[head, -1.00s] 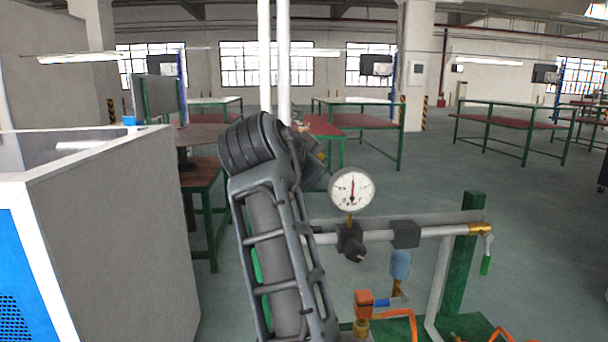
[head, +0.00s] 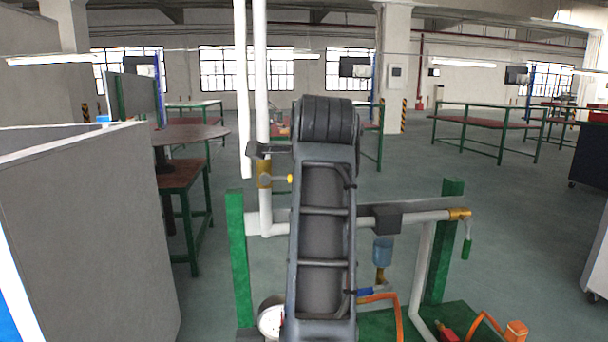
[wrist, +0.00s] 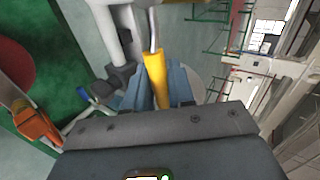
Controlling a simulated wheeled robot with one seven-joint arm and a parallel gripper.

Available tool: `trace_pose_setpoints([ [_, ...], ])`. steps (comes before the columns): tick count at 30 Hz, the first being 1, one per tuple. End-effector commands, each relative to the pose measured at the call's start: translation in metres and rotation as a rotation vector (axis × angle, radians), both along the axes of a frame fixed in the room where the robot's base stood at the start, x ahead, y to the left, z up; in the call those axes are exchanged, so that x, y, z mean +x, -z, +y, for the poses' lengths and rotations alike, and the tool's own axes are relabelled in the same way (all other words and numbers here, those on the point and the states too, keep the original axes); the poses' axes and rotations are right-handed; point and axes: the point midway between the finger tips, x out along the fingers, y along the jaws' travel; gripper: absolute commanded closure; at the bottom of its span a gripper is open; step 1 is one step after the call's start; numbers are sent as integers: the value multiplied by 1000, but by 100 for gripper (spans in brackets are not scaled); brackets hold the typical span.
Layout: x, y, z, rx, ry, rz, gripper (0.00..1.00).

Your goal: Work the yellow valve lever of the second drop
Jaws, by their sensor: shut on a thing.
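The yellow valve lever (wrist: 157,80) stands between the two blue-grey fingers of my gripper (wrist: 160,92) in the wrist view. The fingers are closed against its sides. A grey metal stem runs from the lever up to the top of that view. In the head view my own arm stands upright in the middle and hides my gripper and the held lever. A small yellow piece (head: 290,179) shows beside a brass fitting (head: 264,174) left of the arm; I cannot tell whether it belongs to the held lever.
A green-framed pipe rig (head: 453,240) carries a white pipe, a green-handled tap (head: 467,249) and orange hoses (head: 380,298). A round gauge (head: 270,319) is partly hidden. A grey-walled cabinet (head: 90,230) stands left. The floor to the right is mostly clear.

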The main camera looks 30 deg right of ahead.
Motion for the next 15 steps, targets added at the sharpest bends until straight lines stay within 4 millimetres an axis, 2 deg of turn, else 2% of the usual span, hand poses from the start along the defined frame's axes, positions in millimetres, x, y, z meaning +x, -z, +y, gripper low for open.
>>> trace_pose_setpoints([
  [15,0,8,0,80,0,-23,100],
])
